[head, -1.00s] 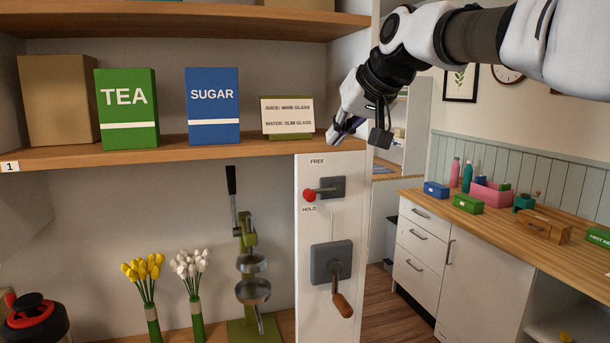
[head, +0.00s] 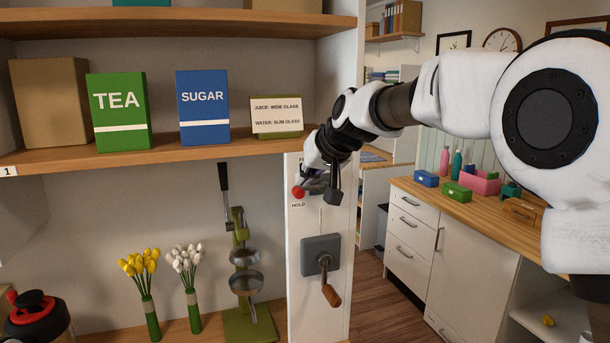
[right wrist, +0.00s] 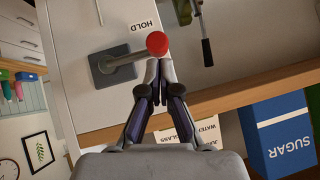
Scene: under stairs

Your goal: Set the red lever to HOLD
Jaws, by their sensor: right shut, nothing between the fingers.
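The red lever has a round red knob (head: 298,192) on a grey arm. It sticks out from a grey plate on the white panel (head: 306,225), between the FREE label, now mostly hidden by my gripper, and the HOLD label (head: 298,206) below. My right gripper (head: 304,184) is shut and empty, just above the knob on its FREE side. In the right wrist view, the shut fingertips (right wrist: 158,68) end right beside the red knob (right wrist: 157,43), with the HOLD label (right wrist: 143,25) beyond it. I cannot tell whether they touch it. My left gripper is out of view.
A crank with a wooden handle (head: 331,295) sits lower on the panel. The shelf above holds a SUGAR box (head: 203,107), a TEA box (head: 118,112) and a small sign (head: 276,115). A green press (head: 240,280) stands left of the panel.

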